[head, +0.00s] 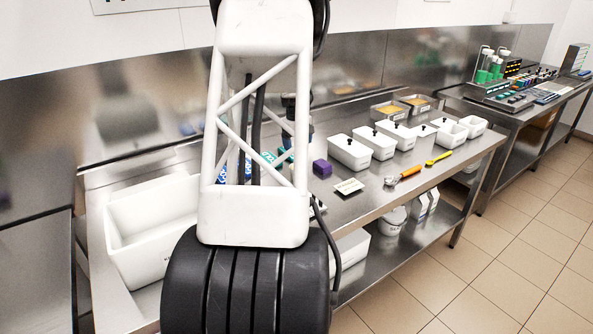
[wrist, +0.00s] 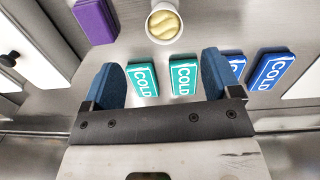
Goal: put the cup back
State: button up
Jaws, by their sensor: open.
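A white cup (wrist: 151,29) with pale yellow contents stands on the steel bench at the top of the wrist view. My gripper (wrist: 160,60) has two blue fingers spread wide apart, with nothing held between them. The cup is ahead of the fingertips and apart from them, roughly in line with the gap. In the head view my own arm covers the middle of the bench, and I cannot make out the cup there.
Two teal COLD packs (wrist: 143,80) (wrist: 184,76) lie between the fingers, and blue COLD packs (wrist: 270,71) lie to the right. A purple block (wrist: 95,20) lies at upper left. White lidded tubs (head: 349,153), a large white bin (head: 150,232) and a yellow tool (head: 438,159) are on the bench.

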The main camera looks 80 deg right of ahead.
jog(key=s+a+f+n+g+h, duration=0.1)
jog(key=f+n+g+h, duration=0.1)
jog(key=n, duration=0.2)
jog(key=a+f+n+g+h, duration=0.1)
jog(key=f+n+g+h, duration=0.1)
jog(key=n, duration=0.3)
jog(key=s+a+f+n+g+h, duration=0.1)
jog(key=a+f+n+g+h, duration=0.1)
jog(key=f+n+g+h, duration=0.1)
jog(key=shift+s+a+n+g+h, duration=0.15)
jog(key=shift+n+g+h, duration=0.1)
jog(key=shift+n, duration=0.25)
jog(key=shift+s+d+n+g+h, duration=0.15)
jog(key=shift+n+h, duration=0.1)
jog(key=shift+n, duration=0.25)
jog(key=w+n+h, duration=0.1)
jog(key=n, duration=0.1)
jog(key=w+a+f+n+t+h, duration=0.1)
jog(key=w+n, duration=0.1)
jog(key=w+f+n+t+h, duration=0.1)
jog(key=n+h, duration=0.1)
jog(key=shift+w+a+n, duration=0.4)
jog(key=shift+w+a+f+n+t+h, duration=0.25)
jog(key=shift+w+f+n+t+h, duration=0.1)
jog(key=shift+w+n+t, duration=0.3)
jog(key=shift+s+d, duration=0.1)
jog(key=shift+x, duration=1.25)
